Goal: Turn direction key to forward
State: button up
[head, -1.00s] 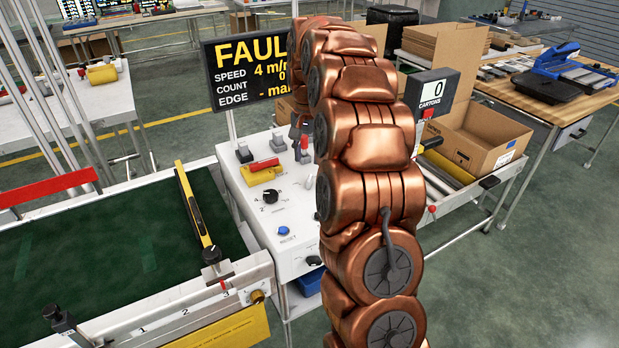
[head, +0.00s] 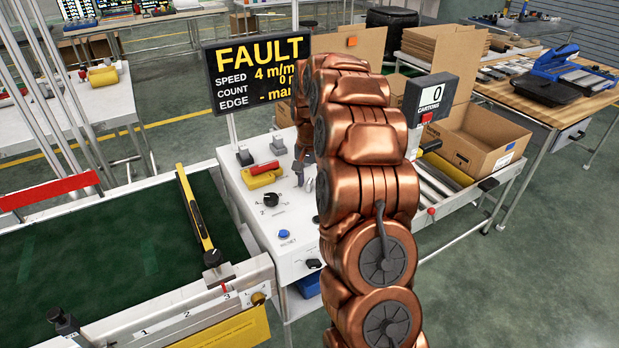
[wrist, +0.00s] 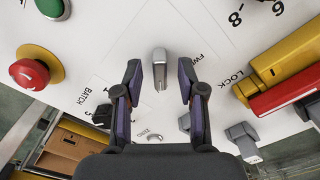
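The direction key (wrist: 159,68) is a small silver-grey key on the white control panel (head: 260,212). In the wrist view it stands upright in the picture, with the FWD marking to its right. My gripper (wrist: 158,80) is open, with one dark finger on each side of the key. Gaps show between the key and both fingers, and the gripper holds nothing. In the head view my copper arm hides the key and most of the gripper.
In the wrist view, a red button (wrist: 31,70) and a green button (wrist: 50,8) lie left, a black BATCH knob (wrist: 100,88) near the left finger, and a yellow-and-red LOCK switch (wrist: 283,82) right. The display (head: 258,72) reads FAULT.

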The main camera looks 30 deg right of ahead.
grip_shut()
dwell(0.3)
jog(key=shift+n, duration=0.3)
jog(key=n+b, duration=0.2)
jog(key=n, duration=0.1)
jog(key=shift+w, duration=0.1)
jog(key=n+b, duration=0.1)
jog(key=n, duration=0.4)
jog(key=shift+r, duration=0.1)
jog(key=n, duration=0.4)
jog(key=shift+n, duration=0.3)
jog(key=n, duration=0.4)
jog(key=shift+n, duration=0.3)
